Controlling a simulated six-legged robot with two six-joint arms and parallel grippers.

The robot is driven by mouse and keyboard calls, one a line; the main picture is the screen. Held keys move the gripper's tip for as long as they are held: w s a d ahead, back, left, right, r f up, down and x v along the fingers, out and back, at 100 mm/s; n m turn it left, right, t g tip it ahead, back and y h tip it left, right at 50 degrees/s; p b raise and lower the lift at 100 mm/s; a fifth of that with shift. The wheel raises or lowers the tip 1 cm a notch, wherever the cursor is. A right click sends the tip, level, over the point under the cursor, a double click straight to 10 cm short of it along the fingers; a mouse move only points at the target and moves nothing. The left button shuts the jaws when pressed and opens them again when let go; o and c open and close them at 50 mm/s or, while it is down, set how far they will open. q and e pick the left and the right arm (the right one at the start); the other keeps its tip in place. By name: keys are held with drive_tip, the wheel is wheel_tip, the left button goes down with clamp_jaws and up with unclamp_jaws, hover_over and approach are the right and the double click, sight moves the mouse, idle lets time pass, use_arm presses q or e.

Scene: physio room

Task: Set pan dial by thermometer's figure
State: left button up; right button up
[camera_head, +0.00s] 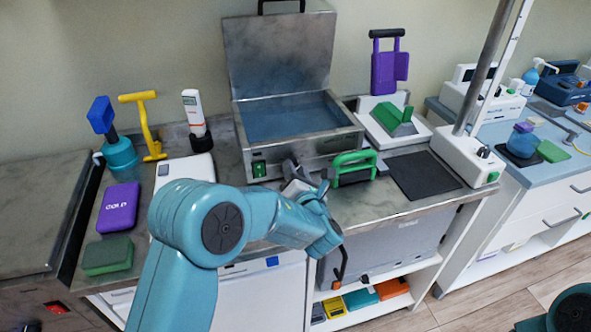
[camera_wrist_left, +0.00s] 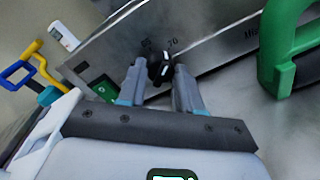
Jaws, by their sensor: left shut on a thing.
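The steel pan (camera_head: 350,122) stands open on the counter, its lid raised at the back and bluish water inside. My left gripper (camera_head: 300,183) is at its front panel. In the left wrist view, the gripper's two fingers (camera_wrist_left: 159,82) are closed on the black dial (camera_wrist_left: 160,67), one on each side.
A green lit switch (camera_head: 259,169) is left of the dial. A green handle (camera_head: 354,165) stands close to its right. A purple COLD pack (camera_head: 119,207), a green pad (camera_head: 108,256) and a yellow-handled tool (camera_head: 148,125) are at left. A dark mat (camera_head: 424,175) lies at right.

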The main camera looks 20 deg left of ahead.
use_arm(q)
drive_tip(key=shift+m, duration=0.7)
drive_tip(key=o, duration=1)
drive_tip(key=v, duration=1.6)
drive_tip(key=shift+s+d+b, duration=0.1)
drive_tip(key=shift+d+b, duration=0.05)
drive_tip(key=shift+b, duration=0.2)
